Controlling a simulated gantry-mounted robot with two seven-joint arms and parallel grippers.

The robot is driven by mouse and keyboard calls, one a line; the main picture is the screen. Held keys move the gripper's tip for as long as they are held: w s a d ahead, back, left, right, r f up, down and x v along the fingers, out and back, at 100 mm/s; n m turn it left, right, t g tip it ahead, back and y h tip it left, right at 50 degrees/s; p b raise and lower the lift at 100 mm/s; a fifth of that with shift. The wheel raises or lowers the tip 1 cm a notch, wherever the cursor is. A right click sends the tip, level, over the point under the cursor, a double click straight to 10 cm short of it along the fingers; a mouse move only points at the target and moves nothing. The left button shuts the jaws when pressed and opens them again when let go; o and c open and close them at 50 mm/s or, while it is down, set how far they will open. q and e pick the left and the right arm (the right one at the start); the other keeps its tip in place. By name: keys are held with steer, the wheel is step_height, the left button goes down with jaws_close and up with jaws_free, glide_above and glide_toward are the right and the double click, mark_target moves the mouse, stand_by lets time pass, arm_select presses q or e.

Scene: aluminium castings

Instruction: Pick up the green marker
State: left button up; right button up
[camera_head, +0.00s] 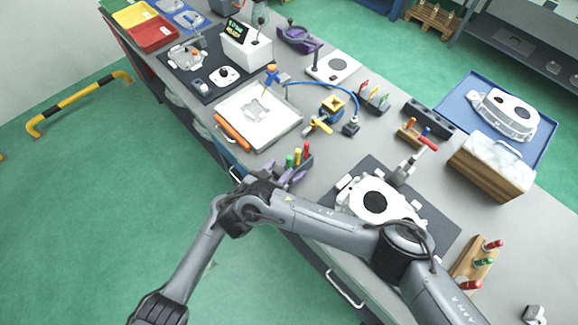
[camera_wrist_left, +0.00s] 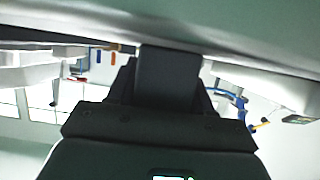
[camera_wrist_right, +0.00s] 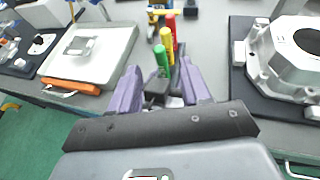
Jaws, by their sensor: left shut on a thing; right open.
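The green marker (camera_head: 289,161) stands upright beside a yellow and a red marker near the table's front edge. In the right wrist view the green marker (camera_wrist_right: 160,60) is the nearest of the row. My right gripper (camera_wrist_right: 160,82) has purple fingers, spread apart, pointing at the row; the green marker shows between them, with no grip on it. The markers' lower ends are partly hidden. In the left wrist view my left gripper (camera_wrist_left: 165,85) is shut on a dark block (camera_wrist_left: 168,75), seen close and dim. I cannot make out the left gripper in the head view.
A white casting (camera_head: 405,212) on a dark mat lies right of the markers. A white tray (camera_head: 285,122) with an orange tool (camera_head: 233,135) lies left. A second holder with red, yellow and green pieces (camera_head: 373,94) stands behind. A wooden block with handles (camera_head: 466,266) is at right.

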mark_target(288, 161)
steer(key=shift+x, duration=2.65)
jaws_close()
